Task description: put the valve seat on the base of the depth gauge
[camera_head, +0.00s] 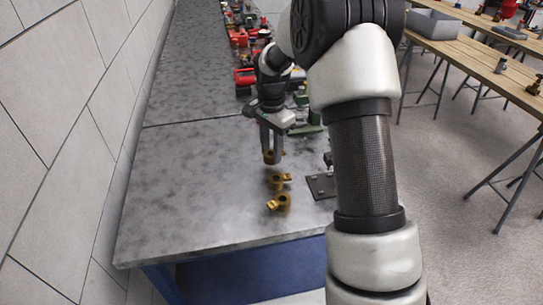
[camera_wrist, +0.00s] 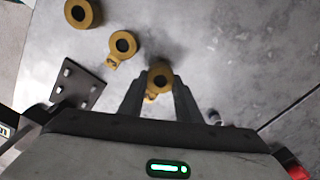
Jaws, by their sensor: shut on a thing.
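My gripper (camera_head: 271,150) is shut on a brass ring-shaped piece (camera_head: 269,158), which I take to be the valve seat. A dark plate with bolts (camera_wrist: 76,84) lies left of my gripper in the wrist view. It also shows in the head view (camera_head: 321,186), partly behind my arm. I cannot tell whether it is the depth gauge's base.
Two similar brass rings with lugs lie close by, one nearer (camera_wrist: 122,46) and one farther (camera_wrist: 81,13). Red and green tools (camera_head: 246,77) crowd the far bench. The worktop (camera_head: 185,190) is clear to the left, towards a tiled wall (camera_head: 60,130).

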